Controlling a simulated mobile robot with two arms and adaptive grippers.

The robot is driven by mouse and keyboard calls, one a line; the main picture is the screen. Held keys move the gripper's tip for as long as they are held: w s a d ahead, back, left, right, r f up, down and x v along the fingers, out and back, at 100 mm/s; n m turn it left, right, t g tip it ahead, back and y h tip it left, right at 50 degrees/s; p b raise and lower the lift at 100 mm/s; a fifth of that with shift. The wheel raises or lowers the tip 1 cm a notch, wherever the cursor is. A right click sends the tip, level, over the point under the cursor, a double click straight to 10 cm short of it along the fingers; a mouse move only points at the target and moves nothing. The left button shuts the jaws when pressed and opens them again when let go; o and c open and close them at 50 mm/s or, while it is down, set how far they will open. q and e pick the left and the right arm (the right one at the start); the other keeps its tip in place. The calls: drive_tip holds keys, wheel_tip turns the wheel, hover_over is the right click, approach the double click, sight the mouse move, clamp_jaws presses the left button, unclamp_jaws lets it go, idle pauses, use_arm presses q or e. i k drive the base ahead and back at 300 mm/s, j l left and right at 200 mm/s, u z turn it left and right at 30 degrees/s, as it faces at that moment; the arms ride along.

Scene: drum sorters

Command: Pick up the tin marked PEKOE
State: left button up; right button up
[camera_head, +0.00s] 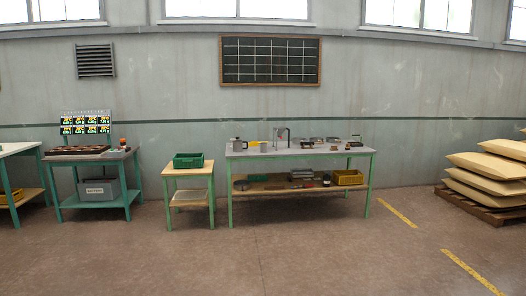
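No tin with readable PEKOE lettering shows; everything is far off and too small to read. A long grey-topped table (330,153) with green legs stands at the wall, with small items on it. A grey metal pot (239,144) stands at its left end, with a small grey cup-like item (264,147) to its right. Several low dark and metallic items (306,144) sit further right. Its lower shelf (262,189) holds more small items, too small to identify. Neither of my grippers is in view.
A small table (188,171) carries a green crate (188,161). A left bench (122,155) holds a brown tray and a grey box (99,190) below. A yellow crate (348,178) sits on the lower shelf. Sacks (490,165) are stacked at right. The floor ahead is clear.

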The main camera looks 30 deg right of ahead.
sight(263, 145)
drive_tip(key=z, duration=0.55)
drive_tip(key=i, duration=5.85)
drive_tip(key=l+z, duration=0.05)
